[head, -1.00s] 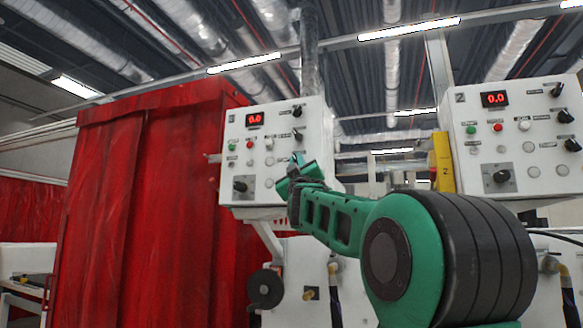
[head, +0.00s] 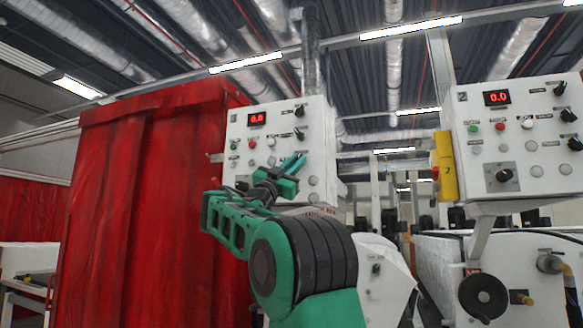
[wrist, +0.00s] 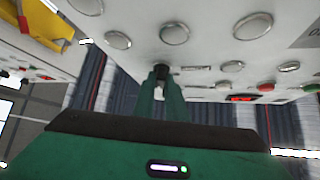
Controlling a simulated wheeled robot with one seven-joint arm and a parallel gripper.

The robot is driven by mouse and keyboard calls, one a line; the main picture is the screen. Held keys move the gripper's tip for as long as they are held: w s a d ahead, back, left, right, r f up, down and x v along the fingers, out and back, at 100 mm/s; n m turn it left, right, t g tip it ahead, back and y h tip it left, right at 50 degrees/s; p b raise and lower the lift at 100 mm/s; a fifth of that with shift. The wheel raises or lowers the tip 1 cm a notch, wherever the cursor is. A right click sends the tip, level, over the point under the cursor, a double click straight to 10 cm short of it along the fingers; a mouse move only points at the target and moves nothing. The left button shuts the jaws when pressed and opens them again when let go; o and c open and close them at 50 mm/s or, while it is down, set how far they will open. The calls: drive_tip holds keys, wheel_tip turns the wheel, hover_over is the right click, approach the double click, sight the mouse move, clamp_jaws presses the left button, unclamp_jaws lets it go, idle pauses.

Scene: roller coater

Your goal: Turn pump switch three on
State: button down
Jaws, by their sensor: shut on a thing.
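The left white control panel (head: 250,172) carries a red display, coloured buttons and a column of black knobs at its right side. Its number and small labels are too small to read. My gripper (head: 301,157) reaches up to the lower right part of this panel. In the wrist view, where the panel appears upside down, the two green fingers of my gripper (wrist: 161,80) are shut on a small black knob (wrist: 161,70). The fingers hide most of this knob in the head view. Two more black knobs, the upper (head: 299,110) and the middle (head: 298,134), show above my gripper.
A similar panel (head: 540,185), marked 2, stands at the right with a yellow box (head: 446,165) at its left edge. A red curtain (head: 150,210) hangs left of the left panel. White machine bodies (head: 375,275) stand below the panels.

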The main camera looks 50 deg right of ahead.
drive_tip(key=shift+w+a+m+g+y, duration=0.1)
drive_tip(key=shift+w+m+g+y, duration=0.05)
drive_tip(key=shift+m+g, duration=0.6)
drive_tip(key=shift+w+m+g+y, duration=0.1)
drive_tip(key=shift+m+g+y, duration=0.05)
drive_tip(key=shift+m+g, duration=0.55)
drive_tip(key=shift+m, duration=0.35)
drive_tip(key=c, duration=1.8)
unclamp_jaws()
drive_tip(key=v, duration=1)
drive_tip(key=shift+w+a+f, duration=0.15)
drive_tip(key=shift+a+f, duration=0.1)
drive_tip(key=shift+a, duration=0.05)
